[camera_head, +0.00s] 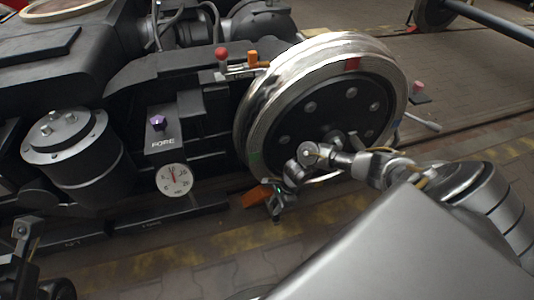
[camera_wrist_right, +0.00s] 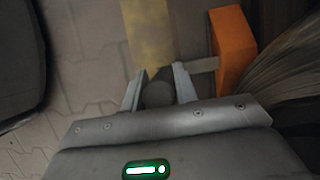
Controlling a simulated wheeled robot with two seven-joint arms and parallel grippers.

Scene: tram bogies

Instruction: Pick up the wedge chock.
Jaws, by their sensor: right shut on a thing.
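The wedge chock (camera_head: 257,196) is an orange block on the ground at the foot of the big wheel. In the right wrist view the orange block (camera_wrist_right: 232,45) stands right of the fingers, with a short grey bar reaching from it toward them. My right gripper (camera_head: 275,212) is low beside the wheel. In the wrist view its fingers (camera_wrist_right: 158,92) are closed around a dark round grip that lines up with the bar. Whether the chock is clear of the ground cannot be told.
The bright-rimmed wheel (camera_head: 338,105) stands right behind the chock. The dark bogie frame (camera_head: 130,75) carries a purple knob (camera_head: 158,122), a dial (camera_head: 174,180) and a cylinder (camera_head: 75,150). Paved floor (camera_head: 190,265) with a worn yellow stripe lies open in front.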

